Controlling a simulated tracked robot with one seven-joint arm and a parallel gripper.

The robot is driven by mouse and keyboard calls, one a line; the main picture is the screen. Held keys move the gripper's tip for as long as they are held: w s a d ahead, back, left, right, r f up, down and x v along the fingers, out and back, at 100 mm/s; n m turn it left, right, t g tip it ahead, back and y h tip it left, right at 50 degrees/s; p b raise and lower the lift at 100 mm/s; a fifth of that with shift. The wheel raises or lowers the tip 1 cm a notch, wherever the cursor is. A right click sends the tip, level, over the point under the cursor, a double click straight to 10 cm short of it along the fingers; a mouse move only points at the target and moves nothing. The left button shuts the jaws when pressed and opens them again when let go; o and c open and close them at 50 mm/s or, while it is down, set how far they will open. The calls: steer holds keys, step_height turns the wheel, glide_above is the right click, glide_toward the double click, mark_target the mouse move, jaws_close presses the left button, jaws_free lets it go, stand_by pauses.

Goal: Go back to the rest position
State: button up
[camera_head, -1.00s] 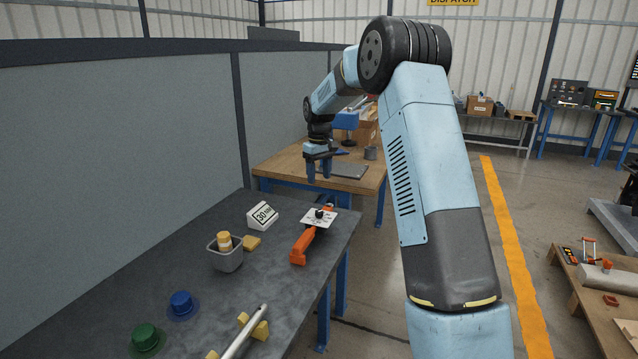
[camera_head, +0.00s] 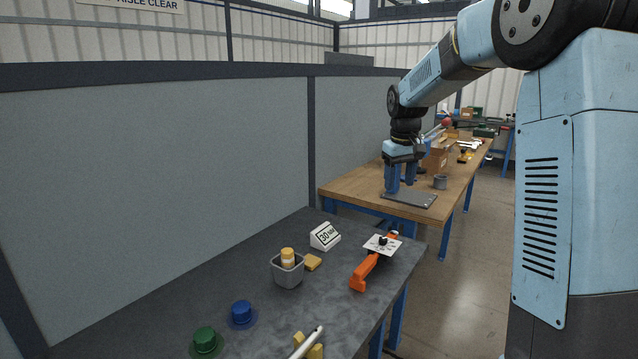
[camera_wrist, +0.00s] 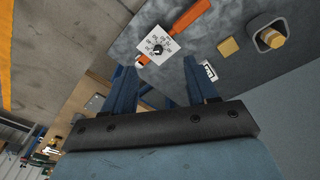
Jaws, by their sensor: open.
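My gripper (camera_head: 402,178) points down in the head view, with its blue fingers apart and nothing between them. It appears above the far end of the grey bench, with the wooden table behind it. In the wrist view its two fingers (camera_wrist: 163,90) are spread. Beyond them lies an orange-handled tool with a white dial plate (camera_wrist: 158,45) on the grey bench. The same tool (camera_head: 365,270) shows in the head view, below and apart from my gripper.
The grey bench (camera_head: 240,285) holds a 30 sign (camera_head: 325,236), a grey cup (camera_head: 288,274), a yellow block (camera_head: 313,262), a blue cap (camera_head: 241,313), a green cap (camera_head: 205,340) and a pale rod (camera_head: 308,342). A wooden table (camera_head: 350,189) stands behind. A grey partition (camera_head: 160,190) runs along the left.

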steer(key=s+r+t, duration=0.1)
steer(key=s+r, duration=0.4)
steer(key=s, duration=0.5)
steer(key=s+f+m+t, duration=0.1)
steer(key=s+m, duration=0.1)
steer(key=s, duration=1.1)
steer(key=s+d+f+m+t, duration=0.1)
steer(key=s+t, duration=0.1)
steer(key=s, duration=1.2)
steer(key=shift+s+d+f+m, duration=0.15)
steer(key=shift+d+m, duration=0.05)
steer(key=shift+m, duration=0.2)
